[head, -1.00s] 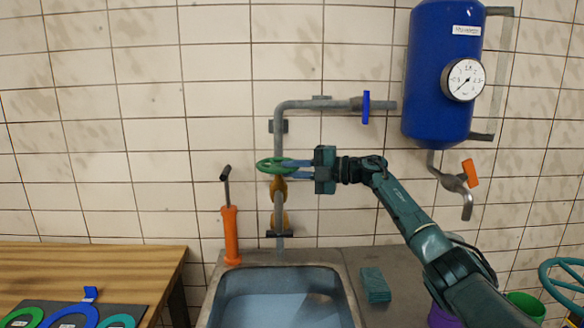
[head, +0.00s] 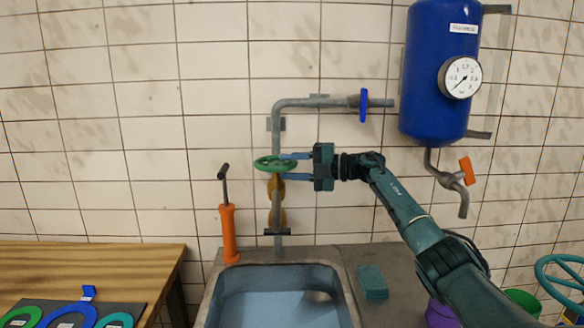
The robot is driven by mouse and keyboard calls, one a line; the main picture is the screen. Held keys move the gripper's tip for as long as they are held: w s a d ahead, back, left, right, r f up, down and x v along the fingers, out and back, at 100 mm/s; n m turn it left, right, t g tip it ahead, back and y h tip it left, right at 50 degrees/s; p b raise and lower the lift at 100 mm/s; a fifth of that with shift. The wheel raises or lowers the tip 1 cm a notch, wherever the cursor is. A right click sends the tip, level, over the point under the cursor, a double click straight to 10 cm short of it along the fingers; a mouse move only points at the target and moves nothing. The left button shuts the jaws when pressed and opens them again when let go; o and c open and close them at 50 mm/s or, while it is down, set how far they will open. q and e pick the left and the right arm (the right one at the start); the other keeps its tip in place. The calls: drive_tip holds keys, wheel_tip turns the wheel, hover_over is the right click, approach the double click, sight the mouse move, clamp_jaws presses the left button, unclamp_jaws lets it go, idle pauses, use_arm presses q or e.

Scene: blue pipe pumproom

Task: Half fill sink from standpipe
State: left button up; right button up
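The grey standpipe (head: 276,210) rises behind the sink on the tiled wall. It has a brass valve body (head: 276,186) and a green handwheel (head: 262,164). My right gripper (head: 286,167) comes in from the right at the wheel. Its blue fingers are spread, one over and one under the wheel's right rim; I cannot tell if they touch it. The steel sink (head: 211,293) stands below, with a pale blue water surface (head: 265,305) inside. The sink's near part is cut off by the frame. No stream of water is clear. My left gripper is not in view.
An orange hand pump (head: 229,235) stands left of the pipe. A teal cloth or sponge (head: 372,283) lies right of the sink. A blue tank (head: 437,75) with a gauge (head: 460,78) hangs upper right. A blue-handled valve (head: 364,105) sits on the upper pipe. A wooden bench (head: 90,262) is at left.

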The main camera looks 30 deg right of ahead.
use_arm(q)
drive_tip(key=b, duration=0.1)
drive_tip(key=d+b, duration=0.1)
drive_tip(key=b, duration=0.1)
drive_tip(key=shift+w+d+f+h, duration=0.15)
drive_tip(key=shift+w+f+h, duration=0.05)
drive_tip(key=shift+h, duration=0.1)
use_arm(e)
drive_tip(key=v, duration=1.3)
drive_tip(key=shift+d, duration=0.1)
idle(0.3)
